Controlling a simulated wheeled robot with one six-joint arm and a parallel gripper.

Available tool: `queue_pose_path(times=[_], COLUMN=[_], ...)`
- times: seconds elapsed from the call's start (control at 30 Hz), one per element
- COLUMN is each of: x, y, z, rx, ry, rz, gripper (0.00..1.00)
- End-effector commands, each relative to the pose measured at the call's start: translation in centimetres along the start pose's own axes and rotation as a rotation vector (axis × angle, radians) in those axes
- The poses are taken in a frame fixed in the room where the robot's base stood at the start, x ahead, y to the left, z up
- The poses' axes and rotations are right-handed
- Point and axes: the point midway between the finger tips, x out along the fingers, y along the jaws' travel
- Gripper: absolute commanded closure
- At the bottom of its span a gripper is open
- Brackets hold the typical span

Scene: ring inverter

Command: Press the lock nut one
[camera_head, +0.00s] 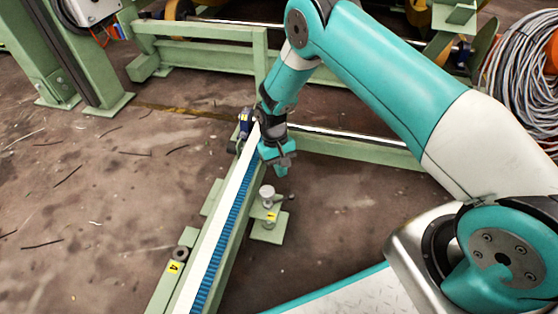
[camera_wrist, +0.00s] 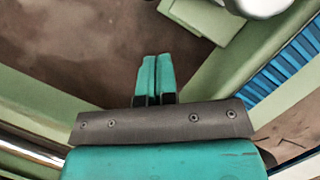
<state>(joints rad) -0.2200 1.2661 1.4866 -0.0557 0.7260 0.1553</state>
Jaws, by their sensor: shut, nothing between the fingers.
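My gripper (camera_head: 282,171) is teal and hangs beside the green rail, with its fingers pointing down. In the wrist view its two fingers (camera_wrist: 156,62) lie together, empty. A pale round-topped knob (camera_head: 267,191) stands upright on a small green bracket (camera_head: 268,236), below and slightly left of the gripper in the head view. The two look apart. A yellow label (camera_head: 271,216) sits by it, its number too small to read. A pale rounded part, probably this knob, is cut off at the wrist view's top right (camera_wrist: 258,5). A dark round nut (camera_head: 180,253) sits left of the rail, by a yellow label 4.
The green rail (camera_head: 236,222) with its blue toothed strip runs diagonally beside the gripper. A blue part (camera_head: 245,121) with a yellow mark is at its far end. A green crossbar (camera_head: 350,147) lies behind. Brown floor (camera_head: 335,215) is open to the right.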

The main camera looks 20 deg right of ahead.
Motion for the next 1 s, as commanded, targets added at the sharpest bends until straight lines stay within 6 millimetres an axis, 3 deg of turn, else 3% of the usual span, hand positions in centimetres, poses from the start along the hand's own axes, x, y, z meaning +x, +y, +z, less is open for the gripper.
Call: queue_pose_path(times=[0.03, 0.07, 0.2, 0.4, 0.77, 1.0], x=[1.7, 2.2, 2.4, 2.9, 2.9, 2.8], y=[0.0, 0.0, 0.0, 0.0, 0.3, -0.8], z=[-0.2, -0.1, 2.0, 3.4, 3.7, 3.8], rx=[0.0, 0.0, -0.001, 0.0, 0.001, 0.01], ry=[-0.001, -0.002, 0.0, 0.0, 0.001, 0.0], rz=[0.0, 0.001, 0.0, 0.0, 0.0, -0.004], gripper=[1.0, 1.0, 1.0, 1.0, 1.0, 1.0])
